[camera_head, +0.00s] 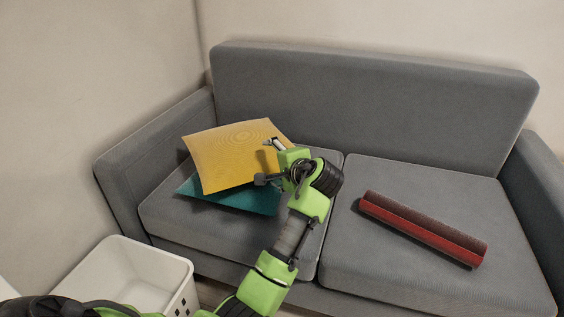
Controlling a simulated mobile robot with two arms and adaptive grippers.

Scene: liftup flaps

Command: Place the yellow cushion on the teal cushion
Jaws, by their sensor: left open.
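The yellow cushion (229,155) lies on top of the teal cushion (238,200) on the left seat of the grey sofa. It is turned slightly and covers most of the teal one, whose front edge shows below it. My left gripper (266,162) is at the yellow cushion's right edge, with its fingers apart. Whether a finger touches the cushion I cannot tell. My green and black left arm hides part of the teal cushion's right side. My right gripper is not in view.
The grey sofa (370,95) has a backrest behind and armrests at both sides. A rolled red and dark blanket (422,228) lies on the right seat. A white basket (125,270) stands on the floor at front left. Bare seat lies around the roll.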

